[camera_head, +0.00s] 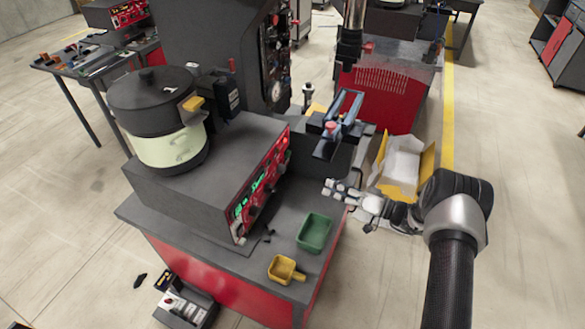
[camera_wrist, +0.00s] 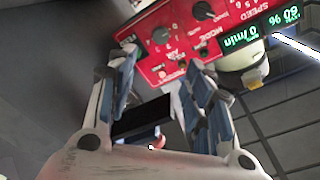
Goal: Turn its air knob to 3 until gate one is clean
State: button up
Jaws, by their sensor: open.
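The feeder's red control panel (camera_head: 262,180) is on the front of a dark grey box under the bowl feeder (camera_head: 165,115). A green display (camera_wrist: 272,27) reads "60 %" and "0/min". My gripper (camera_wrist: 160,72) is open with blue pads, apart from the knobs; it also shows in the head view (camera_head: 342,192), right of the panel. I cannot identify gate one.
A track fixture (camera_head: 342,122) stands above and behind my gripper. A green bin (camera_head: 314,232) and a yellow bin (camera_head: 284,269) stand on the bench below the panel. An open yellow box (camera_head: 422,170) is close to my arm, on the right.

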aim_at(284, 170)
jog(key=b+x, duration=0.1)
jog(key=x, duration=1.5)
jog(key=shift+s+a, duration=0.1)
jog(key=shift+a, duration=0.15)
jog(key=shift+c, duration=0.2)
jog(key=c, duration=1)
